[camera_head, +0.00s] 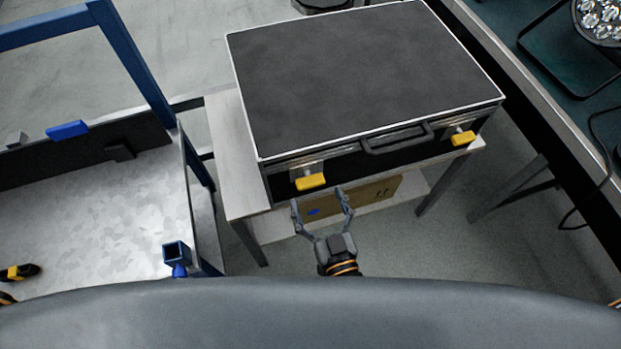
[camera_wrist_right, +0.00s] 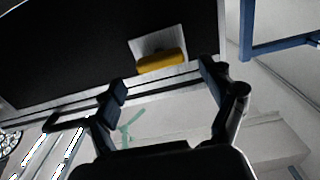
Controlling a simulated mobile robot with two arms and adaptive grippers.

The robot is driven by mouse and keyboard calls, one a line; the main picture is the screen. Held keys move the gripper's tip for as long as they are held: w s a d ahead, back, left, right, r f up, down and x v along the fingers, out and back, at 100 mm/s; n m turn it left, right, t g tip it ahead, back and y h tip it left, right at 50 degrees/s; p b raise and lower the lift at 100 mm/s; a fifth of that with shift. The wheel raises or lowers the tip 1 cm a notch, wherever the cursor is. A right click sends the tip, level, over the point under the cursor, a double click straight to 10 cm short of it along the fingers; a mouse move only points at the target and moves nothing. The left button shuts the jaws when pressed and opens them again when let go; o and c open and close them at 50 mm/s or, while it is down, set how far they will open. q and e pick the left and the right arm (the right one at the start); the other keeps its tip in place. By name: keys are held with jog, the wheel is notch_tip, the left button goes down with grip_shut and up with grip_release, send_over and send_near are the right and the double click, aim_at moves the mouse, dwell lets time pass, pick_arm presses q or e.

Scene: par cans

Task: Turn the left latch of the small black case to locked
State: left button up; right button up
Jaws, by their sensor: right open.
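The small black case (camera_head: 360,75) lies closed on a small light table, its front facing me. Its left latch (camera_head: 311,181) is a yellow tab on a metal plate, lying roughly along the front edge; it also shows in the right wrist view (camera_wrist_right: 160,63). The right latch (camera_head: 463,138) is a similar yellow tab. My right gripper (camera_head: 322,198) is open and empty, just in front of and below the left latch. In the wrist view its fingers (camera_wrist_right: 164,88) are spread to either side of the latch, with no clear contact. My left gripper is not in view.
The case's handle (camera_head: 397,138) sits between the latches. A metal trolley (camera_head: 110,215) with a blue frame stands at left. A dark bench with a lamp (camera_head: 601,20) is at right.

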aim_at(312, 187)
jog(key=x, duration=0.5)
jog(key=shift+w, duration=0.1)
jog(key=c, duration=1.2)
